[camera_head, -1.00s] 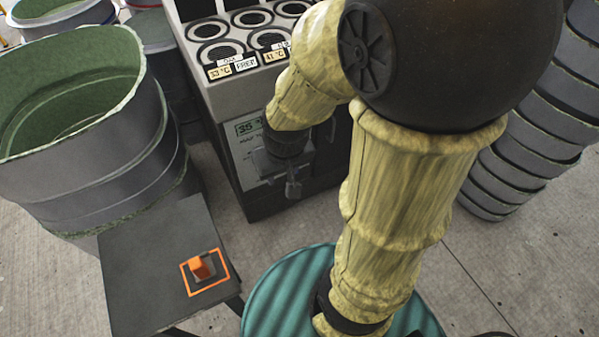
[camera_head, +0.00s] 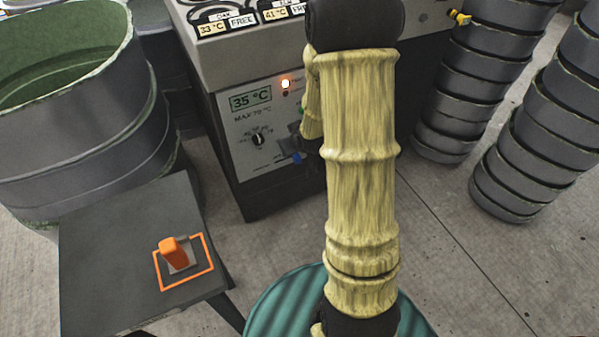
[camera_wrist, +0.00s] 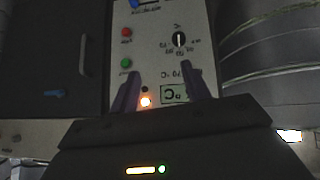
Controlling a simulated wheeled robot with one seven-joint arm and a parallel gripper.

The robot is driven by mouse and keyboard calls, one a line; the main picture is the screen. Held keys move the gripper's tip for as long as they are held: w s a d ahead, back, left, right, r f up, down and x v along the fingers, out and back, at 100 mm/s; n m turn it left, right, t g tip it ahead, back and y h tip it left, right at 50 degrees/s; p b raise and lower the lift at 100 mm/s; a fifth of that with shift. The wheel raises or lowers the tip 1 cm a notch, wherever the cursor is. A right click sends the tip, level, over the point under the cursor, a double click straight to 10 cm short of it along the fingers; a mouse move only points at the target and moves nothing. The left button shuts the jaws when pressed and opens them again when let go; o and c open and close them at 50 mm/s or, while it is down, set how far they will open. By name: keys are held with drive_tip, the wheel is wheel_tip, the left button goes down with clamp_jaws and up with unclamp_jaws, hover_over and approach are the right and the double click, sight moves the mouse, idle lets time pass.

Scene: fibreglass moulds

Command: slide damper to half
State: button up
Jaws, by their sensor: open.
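A grey oven-like cabinet has a control panel (camera_head: 262,150) with a 35 °C display (camera_head: 250,101), a lit orange lamp (camera_head: 285,84) and a black rotary knob (camera_head: 258,140). A small blue part (camera_head: 297,158) shows low on the panel beside my arm. I cannot tell which part is the damper. In the wrist view the panel appears upside down, with the knob (camera_wrist: 179,39), a green button (camera_wrist: 126,63), a red button (camera_wrist: 126,32) and a blue part (camera_wrist: 134,4). My gripper (camera_wrist: 163,84) is open and empty in front of the panel; my arm hides it in the head view.
A dark table (camera_head: 110,255) at the left bears an orange block (camera_head: 172,252) inside an orange outline. A large grey tub (camera_head: 75,130) stands behind it. Stacked dark moulds (camera_head: 465,95) stand at the right.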

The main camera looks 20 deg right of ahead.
sight(299, 160)
drive_tip(key=w+d+f+t+b, duration=0.1)
drive_tip(key=d+f+t+b, duration=0.2)
drive_tip(key=f+b, duration=0.5)
drive_tip(key=w+d+f+t+b, duration=0.1)
drive_tip(key=d+f+t+b, duration=0.2)
drive_tip(key=f+b, duration=0.6)
drive_tip(key=d+f+t+y+b, duration=0.1)
drive_tip(key=d+f+t+b, duration=0.2)
drive_tip(key=f, duration=1.5)
drive_tip(key=d+b, duration=0.2)
drive_tip(key=b, duration=0.3)
drive_tip(key=shift+w+d+f+m+b, duration=0.2)
drive_tip(key=shift+w+d+m+b, duration=0.1)
drive_tip(key=shift+w, duration=0.1)
drive_tip(key=shift+w, duration=0.1)
drive_tip(key=w+b, duration=0.2)
drive_tip(key=w, duration=0.3)
drive_tip(key=w+b, duration=0.2)
drive_tip(key=w, duration=0.4)
drive_tip(key=w+b, duration=0.1)
drive_tip(key=w, duration=0.4)
drive_tip(key=shift+w+a+f+b, duration=0.1)
drive_tip(key=shift+w+a+b, duration=0.1)
drive_tip(key=shift+a+b, duration=0.15)
drive_tip(key=shift+w, duration=0.4)
clamp_jaws()
